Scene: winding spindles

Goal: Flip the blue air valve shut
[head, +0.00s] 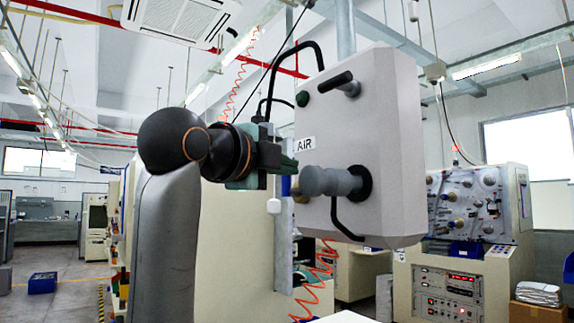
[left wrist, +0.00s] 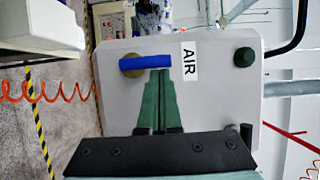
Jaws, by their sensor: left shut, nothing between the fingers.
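The blue air valve handle (left wrist: 152,61) shows in the left wrist view as a short bar beside a brass pivot (left wrist: 131,72) on the face of a pale grey box. It runs away from the floor side, so it stands about upright over its pivot. In the head view only a thin blue strip (head: 286,186) shows below my fingers. My left gripper (left wrist: 160,72) is shut and empty, its green fingertips right at the handle's long edge. I cannot tell if they touch it. In the head view my left gripper (head: 295,162) reaches the box from the left. My right gripper is not in view.
The grey box (head: 385,110) carries an AIR label (head: 305,143), a dark green knob (head: 302,98), a black handle (head: 335,82) and a grey cylindrical fitting (head: 330,181). An orange coiled hose (left wrist: 50,92) hangs nearby. A machine with several spools (head: 465,210) stands at the right.

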